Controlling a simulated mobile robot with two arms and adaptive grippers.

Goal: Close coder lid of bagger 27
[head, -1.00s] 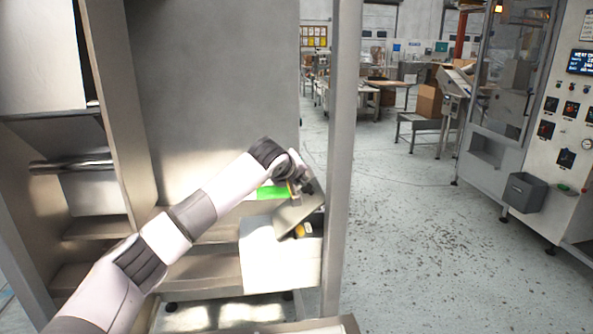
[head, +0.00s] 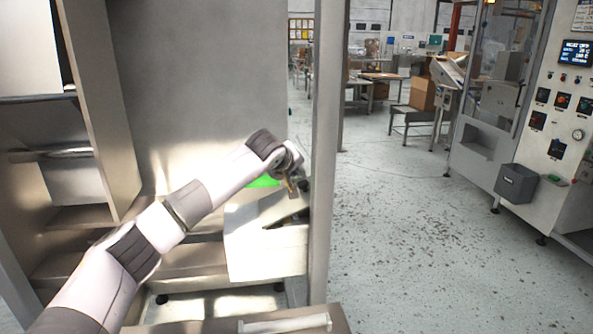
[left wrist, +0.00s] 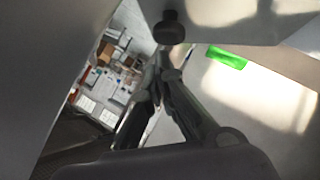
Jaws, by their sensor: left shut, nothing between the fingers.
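The coder is a white box (head: 262,255) low inside the steel frame, left of the upright post in the head view. Its grey lid (head: 262,212) lies at a low slant over the top, with a dark gap showing near its right end. My left gripper (head: 293,191) is shut and empty at the lid's upper right side; whether it touches the lid I cannot tell. In the left wrist view its shut fingers (left wrist: 158,82) point past a dark round knob (left wrist: 170,27). A green patch (head: 264,181) shows behind the lid. My right gripper is not in view.
The steel post (head: 328,150) stands close to the right of my left gripper. A steel partition (head: 95,120) stands on the left. Open floor (head: 410,240) lies to the right, before another machine with a control panel (head: 560,110) and a grey bin (head: 516,184).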

